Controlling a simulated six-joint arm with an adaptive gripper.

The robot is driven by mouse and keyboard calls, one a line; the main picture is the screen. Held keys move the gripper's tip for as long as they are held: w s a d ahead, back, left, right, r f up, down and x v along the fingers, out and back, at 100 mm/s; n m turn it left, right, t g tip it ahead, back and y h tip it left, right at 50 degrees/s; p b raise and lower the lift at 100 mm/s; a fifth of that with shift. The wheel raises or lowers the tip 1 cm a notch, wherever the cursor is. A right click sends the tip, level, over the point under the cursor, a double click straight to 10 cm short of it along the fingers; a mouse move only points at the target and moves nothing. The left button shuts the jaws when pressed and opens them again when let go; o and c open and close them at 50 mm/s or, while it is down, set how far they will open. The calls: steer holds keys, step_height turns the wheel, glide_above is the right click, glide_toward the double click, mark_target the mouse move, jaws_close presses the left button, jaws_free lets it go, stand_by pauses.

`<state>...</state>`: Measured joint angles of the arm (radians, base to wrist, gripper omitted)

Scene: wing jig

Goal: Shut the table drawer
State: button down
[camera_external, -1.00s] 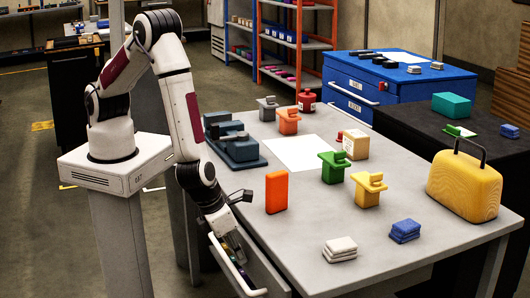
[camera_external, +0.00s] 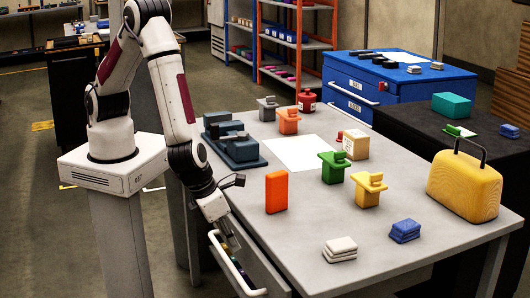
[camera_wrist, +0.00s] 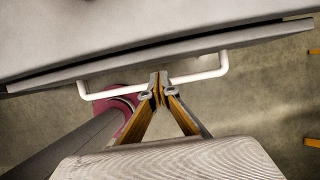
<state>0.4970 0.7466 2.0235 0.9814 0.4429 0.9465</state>
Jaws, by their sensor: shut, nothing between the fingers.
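The table drawer (camera_external: 262,271) stands partly open at the near left side of the grey table, with small items showing inside. Its white bar handle (camera_external: 237,276) runs along the front, and the handle also shows in the wrist view (camera_wrist: 205,75). My gripper (camera_external: 222,230) is at the far end of the drawer in the external view. In the wrist view my gripper (camera_wrist: 157,82) has its fingertips together and empty, overlapping the middle of the handle. I cannot tell if they touch it. The arm partly hides the drawer's far end.
The grey table (camera_external: 300,250) holds an orange block (camera_external: 276,192), a dark blue-grey fixture (camera_external: 232,143), a green part (camera_external: 333,167) and a yellow part (camera_external: 368,189). A yellow case (camera_external: 464,186) stands at the right edge. Open floor lies left of the drawer.

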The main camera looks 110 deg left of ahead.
mark_target(250, 267)
steer(key=shift+v, duration=2.65)
steer(key=shift+d, duration=0.1)
steer(key=shift+s+d+f+t+y, duration=0.25)
steer(key=shift+d+f+t+y, duration=0.1)
steer(key=shift+d+t+y, duration=0.3)
steer(key=shift+s+d+f+t+y, duration=0.25)
steer(key=shift+d+f+t+y, duration=0.15)
steer(key=shift+d, duration=0.35)
steer(key=shift+s+d+f+t+y, duration=0.3)
steer(key=shift+d+t+y, duration=0.25)
steer(key=shift+d, duration=0.2)
steer(key=shift+w, duration=0.1)
steer(key=shift+x, duration=5)
